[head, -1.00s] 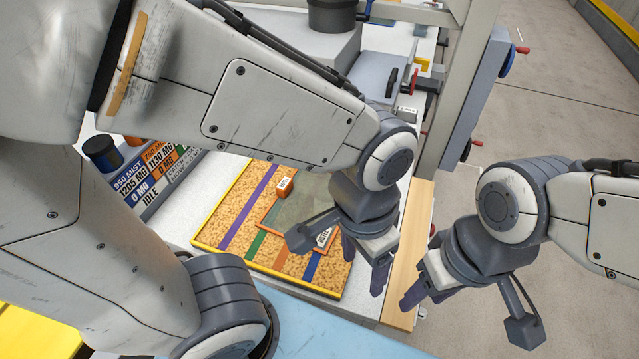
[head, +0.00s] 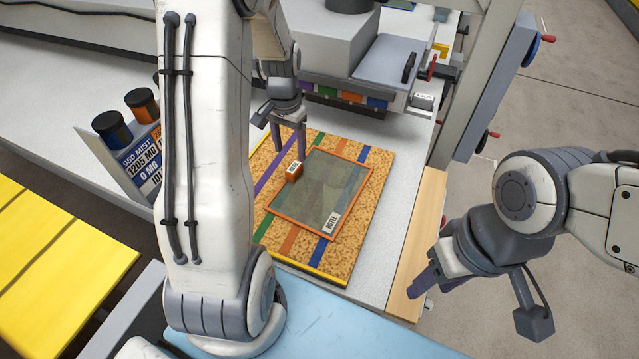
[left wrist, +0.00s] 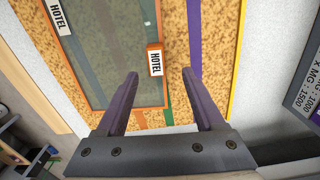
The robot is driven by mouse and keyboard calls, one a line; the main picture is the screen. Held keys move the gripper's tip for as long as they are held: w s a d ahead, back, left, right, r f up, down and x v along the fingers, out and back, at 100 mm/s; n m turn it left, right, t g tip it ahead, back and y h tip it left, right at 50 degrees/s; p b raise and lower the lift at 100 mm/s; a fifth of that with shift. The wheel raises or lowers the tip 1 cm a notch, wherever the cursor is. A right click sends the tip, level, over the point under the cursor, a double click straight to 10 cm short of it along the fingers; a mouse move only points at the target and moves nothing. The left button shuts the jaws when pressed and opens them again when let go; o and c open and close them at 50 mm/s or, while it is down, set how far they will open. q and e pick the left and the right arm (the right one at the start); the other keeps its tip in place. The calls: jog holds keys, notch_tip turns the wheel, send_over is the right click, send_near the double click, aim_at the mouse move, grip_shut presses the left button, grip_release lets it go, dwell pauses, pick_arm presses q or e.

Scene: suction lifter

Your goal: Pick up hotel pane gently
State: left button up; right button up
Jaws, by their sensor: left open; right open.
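The hotel pane (head: 318,190) is a greenish see-through sheet with an orange frame. It lies flat on a cork board (head: 378,190) with coloured stripes and a yellow edge. A white label is at its near right corner, and an orange block (head: 294,171) with a label stands at its left edge. In the left wrist view the pane (left wrist: 105,55) and the block (left wrist: 155,60), marked HOTEL, show ahead of the fingers. My left gripper (head: 288,152) is open and empty, above the board just behind the block; its fingers straddle the block's line (left wrist: 160,85). My right gripper (head: 418,283) is open and empty, off the board to the right.
A display panel and bottles (head: 112,128) stand left of the board. A grey machine (head: 370,70) stands behind it, and a frame post (head: 480,85) is at the right. A wooden strip (head: 418,245) borders the table's right edge.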

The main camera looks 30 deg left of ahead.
aim_at(294, 167)
pick_arm(q)
jog(key=shift+f, duration=0.85)
jog(key=f, duration=0.1)
jog(key=f+p, duration=0.1)
jog(key=f, duration=0.1)
jog(key=f+p, duration=0.1)
jog(key=shift+d+f, duration=0.35)
jog(key=shift+f+p, duration=0.3)
jog(key=shift+f, duration=0.05)
jog(key=shift+c, duration=0.3)
grip_shut()
